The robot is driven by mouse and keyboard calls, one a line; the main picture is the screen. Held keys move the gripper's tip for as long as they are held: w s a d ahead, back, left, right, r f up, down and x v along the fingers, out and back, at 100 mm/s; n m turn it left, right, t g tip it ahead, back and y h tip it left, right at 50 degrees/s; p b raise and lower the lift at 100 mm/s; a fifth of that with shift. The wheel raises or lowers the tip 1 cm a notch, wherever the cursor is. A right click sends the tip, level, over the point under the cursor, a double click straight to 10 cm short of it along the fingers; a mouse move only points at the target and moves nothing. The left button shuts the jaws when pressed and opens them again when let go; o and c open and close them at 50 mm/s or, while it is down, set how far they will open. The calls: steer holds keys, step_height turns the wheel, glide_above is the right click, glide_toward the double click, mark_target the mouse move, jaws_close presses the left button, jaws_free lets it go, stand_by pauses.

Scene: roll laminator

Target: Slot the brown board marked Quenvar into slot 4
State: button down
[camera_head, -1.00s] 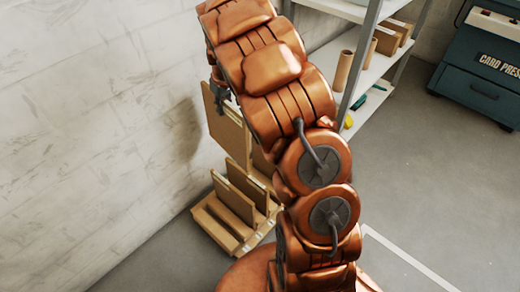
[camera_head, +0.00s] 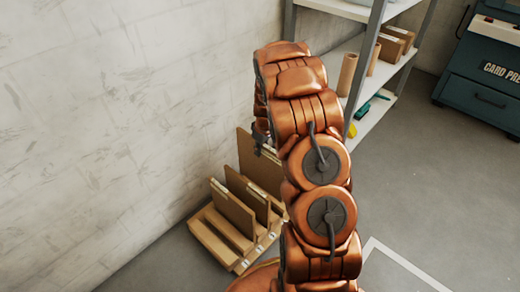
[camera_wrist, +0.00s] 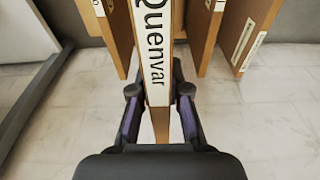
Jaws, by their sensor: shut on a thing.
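The brown board marked Quenvar (camera_wrist: 155,45) shows edge-on in the wrist view, its white label between my gripper's fingers. My gripper (camera_wrist: 159,95) is shut on it. In the head view my gripper (camera_head: 262,142) holds the board (camera_head: 258,168) upright at the back of the wooden slot rack (camera_head: 215,243). Its lower edge is hidden behind other boards and my arm, so I cannot tell whether it sits in a slot. Small white marks (camera_head: 245,264) line the rack's front edge; their numbers are too small to read.
Other brown boards stand in the rack in front (camera_head: 232,214), and boards flank the held one closely in the wrist view, left (camera_wrist: 116,35) and right (camera_wrist: 203,35). A white wall (camera_head: 130,130) runs behind. A metal shelf (camera_head: 375,115) stands at right.

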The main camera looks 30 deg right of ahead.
mark_target(264, 156)
steer(key=shift+f+b, duration=1.65)
steer(key=shift+f, duration=5.45)
steer(key=c, duration=1.1)
jaws_free()
steer(key=shift+o, duration=0.2)
steer(key=r, duration=0.4)
steer(key=s+r, duration=0.1)
steer(key=r, duration=0.6)
steer(key=shift+s+d+r, duration=0.2)
steer(key=shift+s+r, duration=0.2)
steer(key=shift+r, duration=0.1)
